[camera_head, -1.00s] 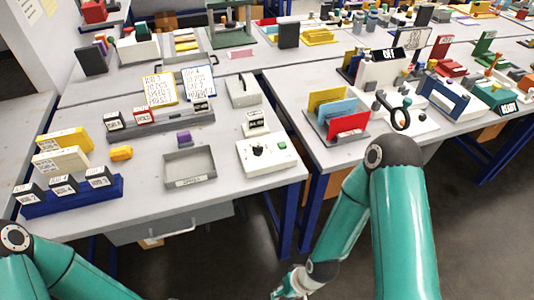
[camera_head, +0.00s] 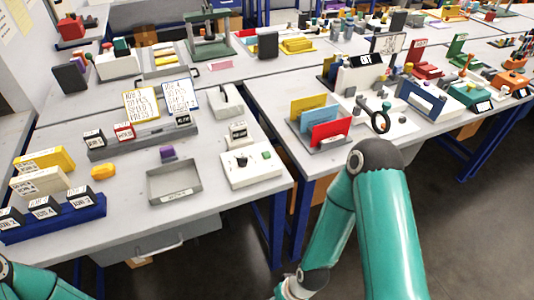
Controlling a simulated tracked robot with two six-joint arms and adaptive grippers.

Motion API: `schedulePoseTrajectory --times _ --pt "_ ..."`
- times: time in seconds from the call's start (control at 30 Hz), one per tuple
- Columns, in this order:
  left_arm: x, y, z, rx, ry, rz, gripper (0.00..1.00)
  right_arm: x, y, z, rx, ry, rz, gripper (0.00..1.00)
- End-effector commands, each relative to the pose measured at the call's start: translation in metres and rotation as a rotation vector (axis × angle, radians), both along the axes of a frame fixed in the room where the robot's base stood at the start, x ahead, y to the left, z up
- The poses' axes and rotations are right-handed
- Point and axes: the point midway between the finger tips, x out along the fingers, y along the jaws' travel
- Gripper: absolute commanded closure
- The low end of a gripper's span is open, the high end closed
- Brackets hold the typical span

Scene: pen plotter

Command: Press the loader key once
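No key with a readable loader label shows, so I cannot tell which control it is. A white control box (camera_head: 235,178) on the near table has a dark knob (camera_head: 242,160) and a green button (camera_head: 267,154). A white machine (camera_head: 349,77) with a black sign reading OFF (camera_head: 367,60) stands on the right-hand table. My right arm bends down in front of the tables; its wrist is at the bottom edge and its fingertips are out of frame. Only a link of my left arm shows at bottom left; its gripper is out of frame.
A blue rack (camera_head: 62,226) holds labelled blocks. Coloured folders stand in a grey holder (camera_head: 313,142). A gap with dark floor separates the tables from me.

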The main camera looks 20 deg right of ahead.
Motion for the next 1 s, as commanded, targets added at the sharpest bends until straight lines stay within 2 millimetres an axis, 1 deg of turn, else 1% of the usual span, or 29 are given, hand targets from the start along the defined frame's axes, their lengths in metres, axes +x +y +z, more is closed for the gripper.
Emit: schedulePoseTrajectory --times 0.07,0.2,0.3,1.0 --pt "0.0 0.0 0.0 0.0 0.0 0.0 0.6 0.0 0.0 0.0 0.0 0.0 0.0 0.63" --pt "0.0 0.0 0.0 0.0 0.0 0.0 0.6 0.0 0.0 0.0 0.0 0.0 0.0 0.86" --pt "0.0 0.0 0.0 0.0 0.0 0.0 0.6 0.0 0.0 0.0 0.0 0.0 0.0 1.0" --pt "0.0 0.0 0.0 0.0 0.0 0.0 0.6 0.0 0.0 0.0 0.0 0.0 0.0 1.0"
